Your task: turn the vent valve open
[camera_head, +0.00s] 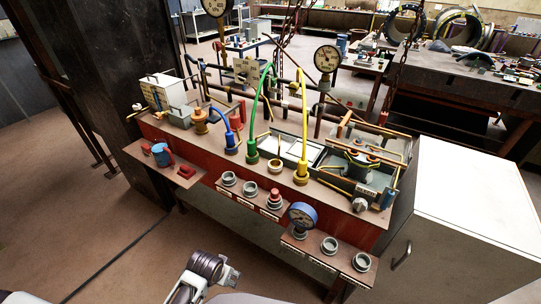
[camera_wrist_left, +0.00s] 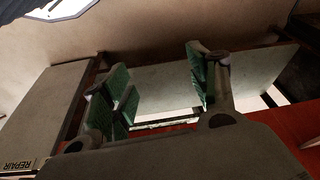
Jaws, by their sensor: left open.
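A workbench (camera_head: 165,133) with a red front carries pipes, hoses and several fittings. No part can be read as the vent valve; the small labels are too small to read. Candidates are a grey knob (camera_head: 360,205) at the bench's right end, a red-topped fitting (camera_head: 274,197) on the front shelf, and a red handle (camera_head: 186,172) on the left shelf. My left gripper (camera_head: 229,275) is low in front of the bench, apart from these parts. In the left wrist view, its green-padded fingers (camera_wrist_left: 160,90) are spread with nothing between them. My right gripper is not in view.
A blue gauge (camera_head: 301,214) stands on the front shelf. Blue, green (camera_head: 252,148) and yellow (camera_head: 301,168) hoses arch over the bench. A white cabinet (camera_head: 478,200) stands at the right. A dark pillar (camera_head: 105,75) is at the left. The floor in front is clear.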

